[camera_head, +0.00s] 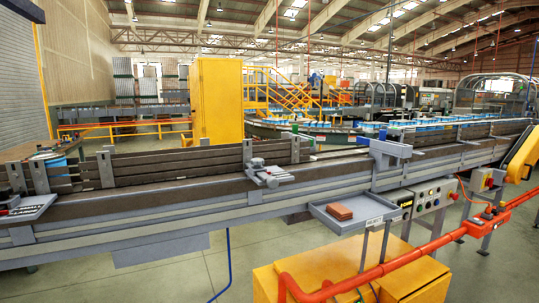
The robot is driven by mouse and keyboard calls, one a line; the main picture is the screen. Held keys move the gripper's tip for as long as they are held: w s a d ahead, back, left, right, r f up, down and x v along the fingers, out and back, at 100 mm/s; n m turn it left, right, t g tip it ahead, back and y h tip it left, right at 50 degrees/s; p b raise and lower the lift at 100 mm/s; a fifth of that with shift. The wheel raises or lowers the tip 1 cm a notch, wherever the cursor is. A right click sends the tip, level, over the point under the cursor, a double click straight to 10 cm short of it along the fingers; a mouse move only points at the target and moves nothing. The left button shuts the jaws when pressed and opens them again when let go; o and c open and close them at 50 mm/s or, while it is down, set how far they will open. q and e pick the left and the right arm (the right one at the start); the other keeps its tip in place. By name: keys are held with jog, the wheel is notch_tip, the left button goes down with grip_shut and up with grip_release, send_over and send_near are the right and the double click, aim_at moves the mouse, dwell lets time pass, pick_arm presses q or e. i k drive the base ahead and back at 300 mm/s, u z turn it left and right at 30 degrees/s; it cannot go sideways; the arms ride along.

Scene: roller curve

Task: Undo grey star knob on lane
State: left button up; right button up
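The conveyor lane (190,190) runs across the view from the left edge to the far right. A grey bracket (272,176) sits on its near rail around the middle. A small grey knob-like part (257,162) stands on top of this bracket; its star shape is too small to make out. A second grey-blue bracket (390,148) stands on the rail further right, and I cannot tell whether it carries a star knob. Neither of my grippers is in view, and nothing is seen touching the brackets.
A grey tray (325,212) with brown blocks (339,212) hangs at the front, beside a control box with buttons (436,196). An orange-red pipe rail (420,248) and yellow cabinet (420,283) stand in front. A small tray (38,203) lies at far left.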

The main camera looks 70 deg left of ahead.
aim_at(257, 163)
jog(key=u, duration=0.55)
jog(key=i, duration=0.8)
jog(key=u, duration=0.75)
